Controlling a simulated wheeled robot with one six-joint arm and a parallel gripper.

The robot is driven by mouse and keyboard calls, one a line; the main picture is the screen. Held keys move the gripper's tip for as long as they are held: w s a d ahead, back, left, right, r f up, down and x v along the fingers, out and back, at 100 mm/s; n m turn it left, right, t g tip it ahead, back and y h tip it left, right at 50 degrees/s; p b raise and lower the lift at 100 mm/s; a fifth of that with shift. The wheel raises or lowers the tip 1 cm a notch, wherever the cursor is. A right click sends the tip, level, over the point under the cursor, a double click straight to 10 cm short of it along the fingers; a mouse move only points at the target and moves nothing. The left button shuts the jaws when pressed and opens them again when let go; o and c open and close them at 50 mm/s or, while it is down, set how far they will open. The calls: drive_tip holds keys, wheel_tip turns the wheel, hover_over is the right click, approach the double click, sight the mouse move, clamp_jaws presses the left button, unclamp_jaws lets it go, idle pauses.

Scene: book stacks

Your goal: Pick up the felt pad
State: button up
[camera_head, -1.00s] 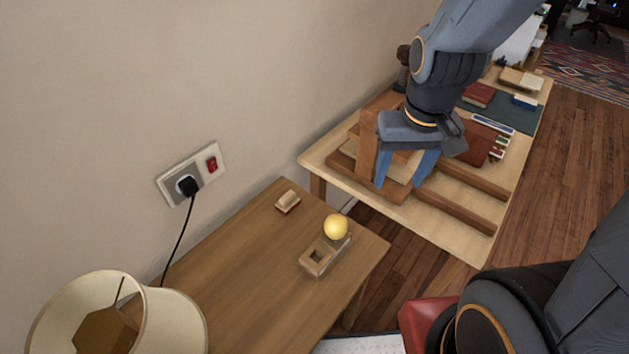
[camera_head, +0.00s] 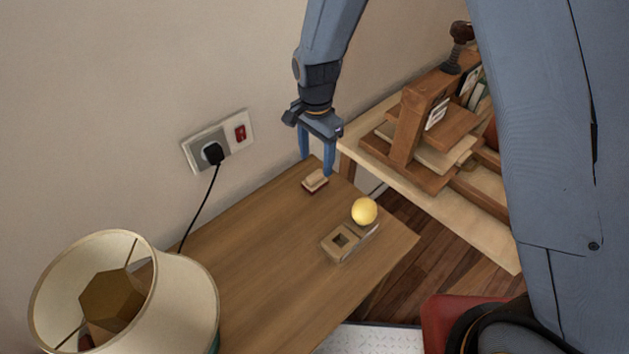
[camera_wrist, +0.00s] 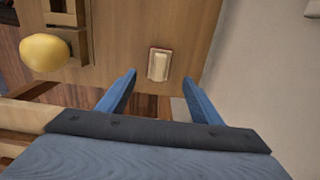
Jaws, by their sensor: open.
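A small block with a cream top and a reddish-brown base, which looks like the felt pad (camera_head: 315,181), lies on the wooden table near the wall. In the wrist view, the felt pad (camera_wrist: 159,65) lies just beyond the fingertips, in line with the gap between them. My gripper (camera_head: 316,165) is open and empty, its blue fingers pointing down behind and above the pad. In the wrist view, both fingers of my gripper (camera_wrist: 159,76) are spread apart. No contact with the pad shows.
A yellow ball (camera_head: 364,211) sits at one end of a wooden holder (camera_head: 345,243) with a square hole, nearer the table's right edge. A lamp (camera_head: 125,290) stands at lower left. A wall socket (camera_head: 218,142) has a plug and cord. A second table (camera_head: 470,222) holds wooden frames.

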sight(315, 174)
drive_tip(key=f, duration=0.1)
drive_tip(key=f+p, duration=0.1)
drive_tip(key=f, duration=0.1)
drive_tip(key=f+p, duration=0.1)
drive_tip(key=f, duration=0.1)
drive_tip(key=shift+s+a+f, duration=0.1)
drive_tip(key=shift+s+a, duration=0.05)
drive_tip(key=shift+s, duration=0.2)
drive_tip(key=shift+f, duration=0.65)
drive_tip(key=c, duration=1.1)
drive_tip(key=shift+c, duration=0.2)
drive_tip(key=shift+w+r, duration=0.1)
wheel_tip(315, 174, up, 10)
drive_tip(key=shift+f+b, duration=0.1)
drive_tip(key=shift+b, duration=0.95)
